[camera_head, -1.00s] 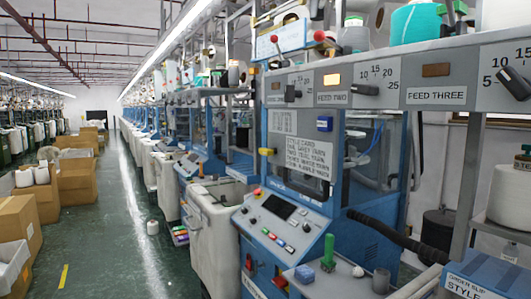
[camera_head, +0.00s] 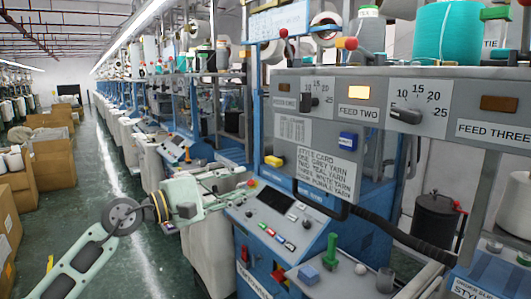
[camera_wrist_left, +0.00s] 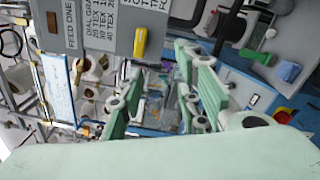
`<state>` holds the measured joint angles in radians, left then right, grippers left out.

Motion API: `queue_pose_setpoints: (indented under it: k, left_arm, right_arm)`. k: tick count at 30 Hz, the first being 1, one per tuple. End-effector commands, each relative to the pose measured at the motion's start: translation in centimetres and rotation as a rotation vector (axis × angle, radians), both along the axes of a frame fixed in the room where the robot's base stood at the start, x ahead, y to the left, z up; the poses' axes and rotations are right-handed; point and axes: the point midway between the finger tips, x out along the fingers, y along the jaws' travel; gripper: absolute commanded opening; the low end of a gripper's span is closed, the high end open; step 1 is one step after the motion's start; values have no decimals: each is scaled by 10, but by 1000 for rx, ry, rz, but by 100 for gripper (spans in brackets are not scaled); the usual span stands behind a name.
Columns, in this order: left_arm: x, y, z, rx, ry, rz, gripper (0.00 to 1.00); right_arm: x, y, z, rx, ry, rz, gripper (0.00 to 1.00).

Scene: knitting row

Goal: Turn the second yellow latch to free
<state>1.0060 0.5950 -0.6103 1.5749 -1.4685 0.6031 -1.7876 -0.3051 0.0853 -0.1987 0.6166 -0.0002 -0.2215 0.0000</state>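A yellow latch (camera_head: 274,161) sticks out from the left edge of the machine's grey panel, beside the style card (camera_head: 325,165). In the left wrist view a yellow latch (camera_wrist_left: 140,42) stands on the panel's edge, beyond my fingers. I cannot tell which latch counts as second. My left gripper (camera_head: 243,180) is in front of the machine, left of and below the latch, not touching it. In the left wrist view its two green fingers (camera_wrist_left: 165,95) are apart with nothing held between them. My right gripper is not in view.
The control console (camera_head: 280,215) with buttons lies just below my left gripper. The aisle at left has clear floor.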

Motion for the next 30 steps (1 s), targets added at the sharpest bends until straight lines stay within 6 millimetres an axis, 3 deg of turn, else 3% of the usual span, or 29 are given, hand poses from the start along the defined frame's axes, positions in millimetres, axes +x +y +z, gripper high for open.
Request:
queue_pose_setpoints:
  k: [2,6,21,30]
  left_arm:
    - [-10,-3,25,126,-131,2,31]
    - [-15,-8,39,224,-231,5,31]
    - [25,-63,42,225,-237,6,31]
    - [29,-68,39,226,-236,7,31]
  right_arm:
    - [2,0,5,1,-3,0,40]
    - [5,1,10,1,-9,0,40]
    - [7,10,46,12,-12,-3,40]
    - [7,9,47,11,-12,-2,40]
